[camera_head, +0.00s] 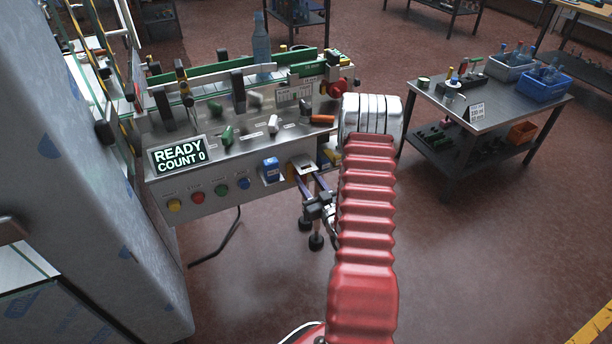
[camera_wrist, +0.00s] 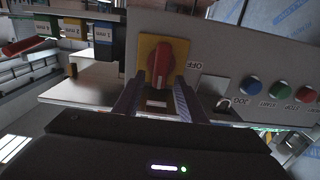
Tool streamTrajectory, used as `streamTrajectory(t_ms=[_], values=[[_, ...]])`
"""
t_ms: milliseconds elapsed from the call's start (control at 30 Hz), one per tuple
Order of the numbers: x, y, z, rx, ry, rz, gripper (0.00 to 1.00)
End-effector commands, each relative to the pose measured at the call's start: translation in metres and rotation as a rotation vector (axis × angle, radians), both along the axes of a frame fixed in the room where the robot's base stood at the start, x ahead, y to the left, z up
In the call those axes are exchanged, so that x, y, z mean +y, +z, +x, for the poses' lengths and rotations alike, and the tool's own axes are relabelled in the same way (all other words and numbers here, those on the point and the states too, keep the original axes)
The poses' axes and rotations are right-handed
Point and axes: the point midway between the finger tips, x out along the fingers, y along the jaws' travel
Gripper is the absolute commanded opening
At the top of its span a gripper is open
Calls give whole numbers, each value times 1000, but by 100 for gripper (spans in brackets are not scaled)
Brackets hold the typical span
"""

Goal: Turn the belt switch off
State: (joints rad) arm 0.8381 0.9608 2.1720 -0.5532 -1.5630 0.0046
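The belt switch (camera_wrist: 161,60) is a red rotary knob on a yellow plate on the grey panel, in the wrist view. Its knob points roughly up and down in that view. An upside-down OFF label (camera_wrist: 187,66) stands right of the plate. My gripper (camera_wrist: 160,82) is open, with one finger on each side of the knob's near end; gaps show, and I cannot tell whether either finger touches it. In the head view my gripper (camera_head: 311,180) reaches the panel's right part, where the switch cannot be made out clearly.
Blue, green and red buttons (camera_wrist: 280,88) and a small toggle (camera_wrist: 225,103) lie right of the switch. A display (camera_head: 179,155) reads READY COUNT 0.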

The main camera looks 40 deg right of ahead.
Motion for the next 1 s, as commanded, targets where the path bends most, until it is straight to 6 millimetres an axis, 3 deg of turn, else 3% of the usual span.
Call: streamTrajectory(t_ms=[200, 533, 1000], values=[[-5, -1, 19, 1, 1, -1, 38], [-6, 0, 22, 1, 0, 0, 38], [-6, 0, 21, 0, 0, 0, 4]])
